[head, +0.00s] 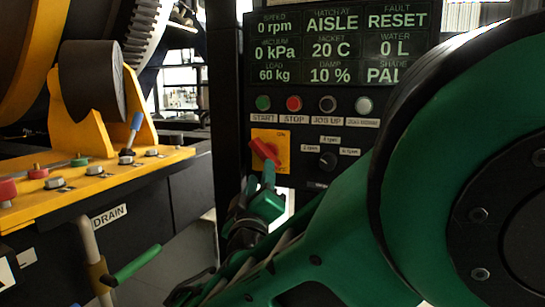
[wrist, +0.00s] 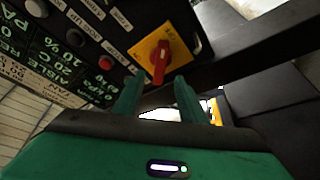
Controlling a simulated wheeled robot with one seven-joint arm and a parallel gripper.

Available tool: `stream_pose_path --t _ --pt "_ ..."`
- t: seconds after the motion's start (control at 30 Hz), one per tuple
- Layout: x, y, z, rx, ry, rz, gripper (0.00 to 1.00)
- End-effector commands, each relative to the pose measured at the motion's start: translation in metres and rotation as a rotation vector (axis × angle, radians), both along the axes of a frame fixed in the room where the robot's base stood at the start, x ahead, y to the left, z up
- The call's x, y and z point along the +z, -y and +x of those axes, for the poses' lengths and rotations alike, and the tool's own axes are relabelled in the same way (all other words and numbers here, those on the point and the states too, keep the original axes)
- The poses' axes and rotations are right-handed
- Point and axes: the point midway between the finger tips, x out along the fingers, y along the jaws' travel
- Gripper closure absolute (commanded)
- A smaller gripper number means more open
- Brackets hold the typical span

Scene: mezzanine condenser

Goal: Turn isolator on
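The isolator is a red rotary handle (head: 263,151) on a yellow plate (head: 284,138), low on the left of the black control panel. In the head view the handle slants from upper left to lower right. In the wrist view my gripper (wrist: 157,80) has two green fingers apart with a clear gap. The red handle (wrist: 160,62) shows just beyond the tips, its lower end between them; I cannot tell whether they touch.
Above the isolator is a row of buttons, with the green start (head: 263,103) and red stop (head: 294,103). A black selector knob (head: 328,161) is to the right. A readout screen (head: 338,45) tops the panel.

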Motion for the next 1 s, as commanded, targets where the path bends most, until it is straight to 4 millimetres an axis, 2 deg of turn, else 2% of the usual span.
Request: stream_pose_path --t 0.3,0.7,1.0 --pt "0.007 -0.001 0.021 0.002 0.0 0.003 0.62" --pt "0.024 0.0 0.083 0.003 0.0 0.004 0.62" --pt "0.029 0.0 0.098 0.004 0.001 0.002 0.62"
